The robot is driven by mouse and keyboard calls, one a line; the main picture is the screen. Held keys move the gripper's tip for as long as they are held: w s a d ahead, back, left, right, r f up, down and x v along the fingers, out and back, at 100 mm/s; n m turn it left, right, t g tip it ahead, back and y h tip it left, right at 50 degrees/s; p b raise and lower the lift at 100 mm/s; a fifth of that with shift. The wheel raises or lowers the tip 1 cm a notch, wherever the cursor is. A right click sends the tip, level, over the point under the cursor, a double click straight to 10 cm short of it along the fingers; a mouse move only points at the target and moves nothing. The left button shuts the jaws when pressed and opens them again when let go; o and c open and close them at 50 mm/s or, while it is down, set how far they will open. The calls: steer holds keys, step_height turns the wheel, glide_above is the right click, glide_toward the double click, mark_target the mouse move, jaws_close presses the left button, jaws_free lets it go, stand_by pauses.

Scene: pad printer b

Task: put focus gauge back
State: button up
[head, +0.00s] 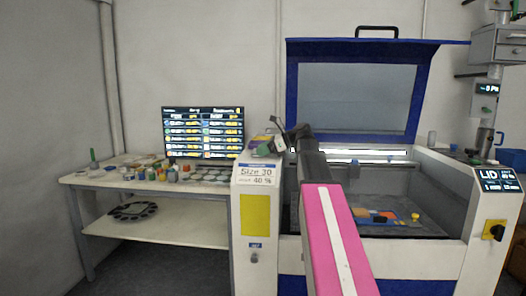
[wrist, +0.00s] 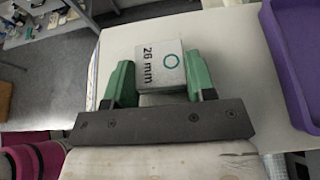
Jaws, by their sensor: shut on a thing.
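The focus gauge (wrist: 160,68) is a pale grey block marked "26 mm" with a green ring, seen in the wrist view. My gripper (wrist: 157,62) is shut on it, one green finger on each side. The block is over a white surface (wrist: 225,38); I cannot tell whether it touches it. In the head view my gripper (head: 287,137) is above the left top of the machine, partly hidden by my arm. The gauge cannot be made out there.
A purple tray (wrist: 283,50) lies right of the gauge in the wrist view. The machine's blue-framed lid (head: 360,100) stands open. A bench (head: 110,181) with several jars and a screen (head: 203,133) is at left. Coloured pieces (head: 380,217) lie inside the machine.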

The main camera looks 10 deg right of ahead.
steer(key=shift+f, duration=0.15)
steer(key=o, duration=1.4)
steer(key=shift+c, duration=0.2)
steer(key=v, duration=1.2)
